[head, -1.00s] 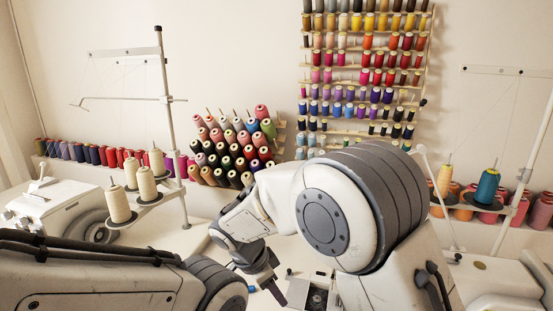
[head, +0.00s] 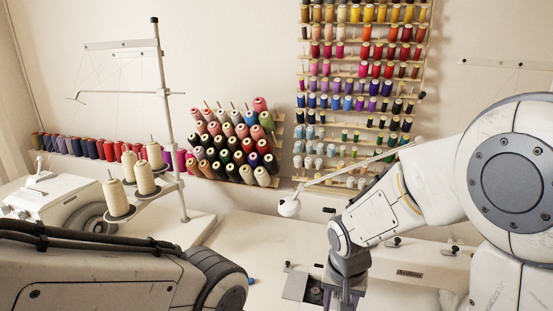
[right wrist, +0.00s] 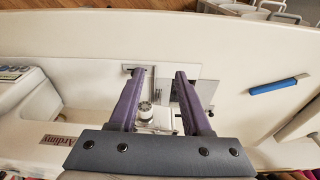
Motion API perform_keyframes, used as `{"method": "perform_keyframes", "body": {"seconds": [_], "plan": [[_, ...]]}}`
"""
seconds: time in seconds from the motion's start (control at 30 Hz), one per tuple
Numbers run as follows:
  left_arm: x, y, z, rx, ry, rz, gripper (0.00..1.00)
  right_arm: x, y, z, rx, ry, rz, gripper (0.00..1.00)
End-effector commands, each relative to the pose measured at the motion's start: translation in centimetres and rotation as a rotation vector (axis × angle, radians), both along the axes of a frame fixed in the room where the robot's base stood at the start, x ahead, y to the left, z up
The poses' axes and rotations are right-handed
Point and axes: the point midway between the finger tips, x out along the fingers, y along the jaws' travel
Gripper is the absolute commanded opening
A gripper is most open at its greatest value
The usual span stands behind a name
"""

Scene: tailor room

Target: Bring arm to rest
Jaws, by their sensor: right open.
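My right gripper (head: 343,297) hangs pointing down at the bottom of the head view, in front of the white sewing machine (head: 425,262). In the right wrist view its two purple fingers (right wrist: 158,76) are apart with nothing between them. They are over the metal plate (right wrist: 165,90) set in the white table (right wrist: 235,45). My right arm bends in from the right of the head view. My left arm lies across the lower left corner, and its gripper is out of view.
A thread stand with cream cones (head: 145,177) stands at left beside another white machine (head: 60,203). Spool racks (head: 235,142) hang on the back wall. A small blue item (right wrist: 273,86) lies on the table, right of the fingers. Table around it is clear.

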Motion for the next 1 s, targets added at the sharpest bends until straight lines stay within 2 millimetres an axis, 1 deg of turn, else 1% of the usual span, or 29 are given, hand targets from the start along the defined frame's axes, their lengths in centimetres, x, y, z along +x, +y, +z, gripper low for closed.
{"method": "perform_keyframes", "body": {"seconds": [0.03,0.2,0.57,0.63,0.77,0.87,1.0], "plan": [[0.0,0.0,0.0,0.000,0.000,0.000,0.50,-0.6,-0.8,0.0,0.007,-0.007,0.032,0.48],[0.0,0.0,0.0,0.000,0.000,0.000,0.50,-2.0,-2.6,-0.1,0.012,-0.034,0.145,0.48],[0.0,0.0,0.0,0.000,0.000,0.000,0.50,-4.5,-5.2,-0.2,-0.008,-0.085,0.314,0.48],[0.0,0.0,0.7,0.000,0.000,0.000,0.50,-4.8,-4.0,0.9,-0.004,-0.081,0.357,0.48],[0.0,0.0,1.6,0.000,0.000,0.000,0.50,-5.8,-1.8,2.4,0.009,-0.062,0.427,0.48],[0.0,0.0,2.3,0.000,0.000,0.000,0.50,-6.8,0.0,3.8,0.017,-0.046,0.487,0.48],[0.0,0.0,3.5,0.000,0.000,0.000,0.50,-8.7,2.5,5.9,0.031,-0.016,0.587,0.48]]}}
